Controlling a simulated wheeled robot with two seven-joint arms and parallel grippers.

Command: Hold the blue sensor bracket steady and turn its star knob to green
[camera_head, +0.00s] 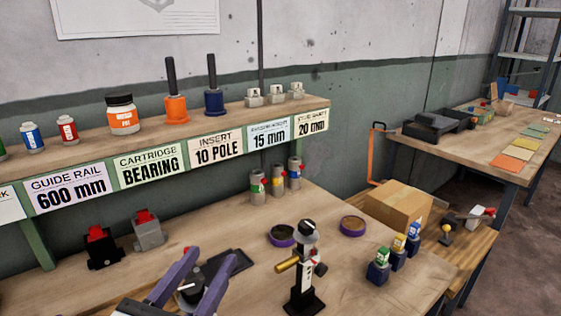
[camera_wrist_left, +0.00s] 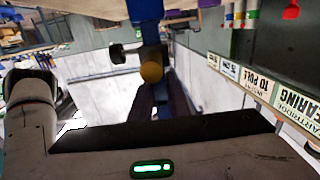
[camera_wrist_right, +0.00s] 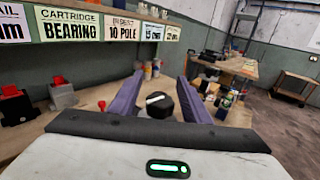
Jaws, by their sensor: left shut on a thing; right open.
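A black knob with a white pointer (camera_wrist_right: 160,104) sits between the spread purple fingers of my right gripper (camera_wrist_right: 159,80), which is open with space on both sides of it. In the head view the right gripper (camera_head: 210,260) reaches in from the bottom, with the knob (camera_head: 190,290) between its fingers. No green mark shows beside the pointer. The left gripper does not show in the head view.
A black stand with a brass rod (camera_head: 300,285) stands right of my right gripper. Red-topped blocks (camera_head: 148,235) stand left. A labelled shelf (camera_head: 195,148) runs along the back.

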